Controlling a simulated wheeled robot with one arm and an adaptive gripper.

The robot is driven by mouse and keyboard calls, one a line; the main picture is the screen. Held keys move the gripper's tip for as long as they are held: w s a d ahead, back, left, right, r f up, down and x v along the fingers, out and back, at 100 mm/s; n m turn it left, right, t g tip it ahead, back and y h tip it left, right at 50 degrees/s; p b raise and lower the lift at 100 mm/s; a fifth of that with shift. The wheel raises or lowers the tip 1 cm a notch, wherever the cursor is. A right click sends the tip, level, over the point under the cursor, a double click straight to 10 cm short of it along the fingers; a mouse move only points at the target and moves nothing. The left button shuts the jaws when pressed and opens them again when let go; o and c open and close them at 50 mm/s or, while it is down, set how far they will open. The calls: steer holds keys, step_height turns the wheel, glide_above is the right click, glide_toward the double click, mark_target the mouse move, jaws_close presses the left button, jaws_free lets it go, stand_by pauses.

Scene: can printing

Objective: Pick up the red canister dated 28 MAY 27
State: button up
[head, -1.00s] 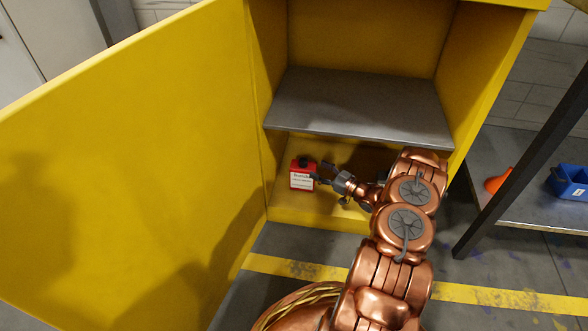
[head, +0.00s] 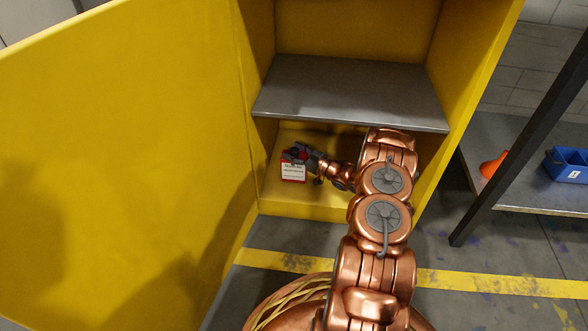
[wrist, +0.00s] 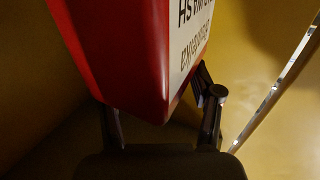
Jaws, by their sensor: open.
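The red canister (head: 293,173) with a white label stands on the bottom of the yellow cabinet, near its left wall. The label text is too small to read in the head view. In the wrist view the canister (wrist: 125,50) is close up and tilted in the picture, with only part of its label lettering showing and no readable date. My gripper (head: 300,155) is at the canister's upper part in the head view. In the wrist view its open fingers (wrist: 160,120) lie either side of the canister's near edge. I cannot tell whether they touch it.
The yellow cabinet has a grey shelf (head: 350,95) above my arm and an open yellow door (head: 110,160) on the left. At right, a dark-framed rack holds an orange funnel (head: 492,165) and a blue bin (head: 568,165). The cabinet floor right of the canister is partly hidden by my arm.

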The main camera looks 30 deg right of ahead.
jaws_close()
stand_by(0.4)
